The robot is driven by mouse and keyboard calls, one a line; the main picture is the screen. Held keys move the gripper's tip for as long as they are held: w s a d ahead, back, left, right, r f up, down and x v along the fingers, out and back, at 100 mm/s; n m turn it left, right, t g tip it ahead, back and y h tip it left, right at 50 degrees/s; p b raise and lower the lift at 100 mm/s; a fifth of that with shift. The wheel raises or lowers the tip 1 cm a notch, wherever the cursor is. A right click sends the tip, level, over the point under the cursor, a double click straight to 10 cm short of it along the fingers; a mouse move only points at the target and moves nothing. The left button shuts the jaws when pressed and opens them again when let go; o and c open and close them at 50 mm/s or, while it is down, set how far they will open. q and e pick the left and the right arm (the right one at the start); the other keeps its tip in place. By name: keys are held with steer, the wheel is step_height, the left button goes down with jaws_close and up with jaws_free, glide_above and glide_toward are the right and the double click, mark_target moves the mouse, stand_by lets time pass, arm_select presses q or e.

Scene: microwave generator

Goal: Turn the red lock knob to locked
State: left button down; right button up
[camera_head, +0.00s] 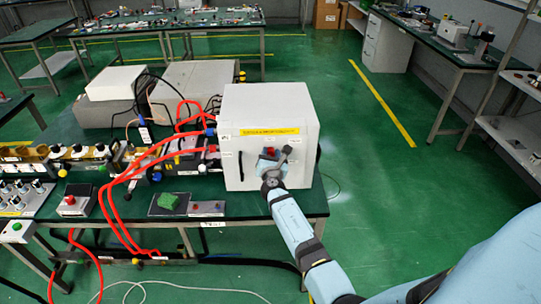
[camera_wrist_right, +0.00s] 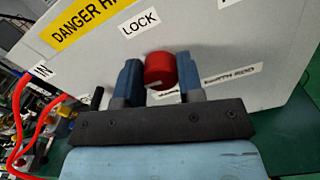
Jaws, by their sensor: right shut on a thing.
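The red lock knob (camera_wrist_right: 160,70) sits on the front of a white box, just below a white label (camera_wrist_right: 140,22) reading LOCK. A small pale mark shows at the knob's lower edge. My right gripper (camera_wrist_right: 159,80) is shut on the knob, one blue finger on each side. In the head view a little red of the knob (camera_head: 269,151) shows at the tip of my right gripper (camera_head: 272,164), which covers the rest. The white box (camera_head: 240,105) stands at the table's right end. My left gripper is in neither view.
A yellow danger label (camera_wrist_right: 75,38) is above left of the knob, and an earth rod label (camera_wrist_right: 230,77) is at its right. Thick red cables (camera_head: 122,180) run left of the box. Green floor (camera_head: 390,190) is clear to the right.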

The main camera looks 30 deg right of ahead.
steer(key=m+b, duration=0.2)
steer(key=m, duration=0.1)
steer(key=shift+d+f+b, duration=0.1)
steer(key=shift+f+b, duration=0.1)
steer(key=shift+b, duration=0.1)
steer(key=m+b, duration=0.3)
steer(key=shift+m, duration=0.4)
steer(key=m+b, duration=0.7)
steer(key=m, duration=0.3)
steer(key=shift+d+b, duration=0.1)
steer(key=shift+b, duration=0.25)
steer(key=shift+m, duration=0.4)
steer(key=o, duration=0.9)
